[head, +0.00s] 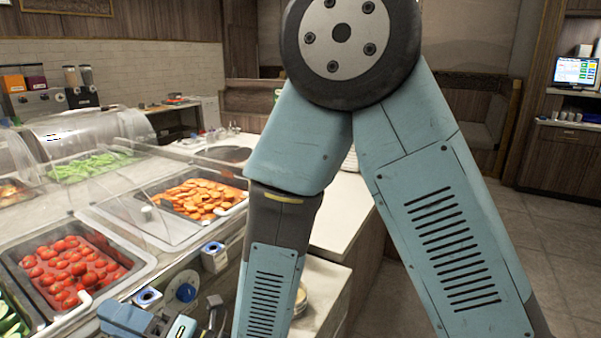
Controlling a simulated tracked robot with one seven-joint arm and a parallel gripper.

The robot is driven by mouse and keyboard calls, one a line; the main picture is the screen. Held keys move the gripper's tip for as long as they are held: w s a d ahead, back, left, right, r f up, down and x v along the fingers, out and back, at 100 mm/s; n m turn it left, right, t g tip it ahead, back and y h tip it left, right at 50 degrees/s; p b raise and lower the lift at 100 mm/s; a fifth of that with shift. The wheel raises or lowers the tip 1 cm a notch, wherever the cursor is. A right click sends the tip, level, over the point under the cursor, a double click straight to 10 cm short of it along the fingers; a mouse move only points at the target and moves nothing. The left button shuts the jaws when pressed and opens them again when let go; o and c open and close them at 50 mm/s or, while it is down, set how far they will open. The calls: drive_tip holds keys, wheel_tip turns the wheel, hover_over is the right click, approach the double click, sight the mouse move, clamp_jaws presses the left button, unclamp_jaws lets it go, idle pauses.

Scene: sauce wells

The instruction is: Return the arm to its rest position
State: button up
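My arm (435,215) is in the head view, in blue-grey links with a large dark round joint at the top. It is bent sharply at that joint, and its left link (270,285) runs down out of the bottom edge beside the food counter. Blue and dark parts (135,320) at the bottom left, cut by the frame edge, may belong to my wrist or gripper. No fingertips can be made out, so I cannot tell whether the gripper is open or holds anything.
The counter at left holds pans of tomatoes (68,268), orange slices (200,198) and green vegetables (90,167) under clear guards (85,140). Blue-and-white round fittings (187,292) sit along its near edge. A pale worktop (345,205) stands behind my arm. Tiled floor (565,230) at right is clear.

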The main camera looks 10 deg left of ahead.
drive_tip(key=w+d+r+m+t+h, duration=0.1)
drive_tip(key=w+d+m+t+h, duration=0.25)
drive_tip(key=w, duration=0.65)
drive_tip(key=w+d+r+m+t+h, duration=0.25)
drive_tip(key=w+d+m+t, duration=0.2)
drive_tip(key=w, duration=0.55)
drive_tip(key=w+d+r+m+t+h, duration=0.1)
drive_tip(key=w+d+m+h, duration=0.35)
drive_tip(key=d, duration=0.35)
drive_tip(key=w+d+r+m+t+h, duration=0.2)
drive_tip(key=w+d+m+h, duration=0.3)
drive_tip(key=d, duration=0.3)
drive_tip(key=s+d+r+m+g+h, duration=0.1)
drive_tip(key=s+d+m+h, duration=0.1)
drive_tip(key=d+m, duration=0.55)
drive_tip(key=s+d+r+m+h, duration=0.1)
drive_tip(key=d+r+m+h, duration=0.2)
drive_tip(key=d, duration=0.8)
drive_tip(key=s+d+m+g+h, duration=0.2)
drive_tip(key=s+d+m+g, duration=0.2)
drive_tip(key=s+d+m, duration=0.6)
drive_tip(key=s, duration=0.3)
drive_tip(key=shift+s+d, duration=0.15)
drive_tip(key=shift+d, duration=0.25)
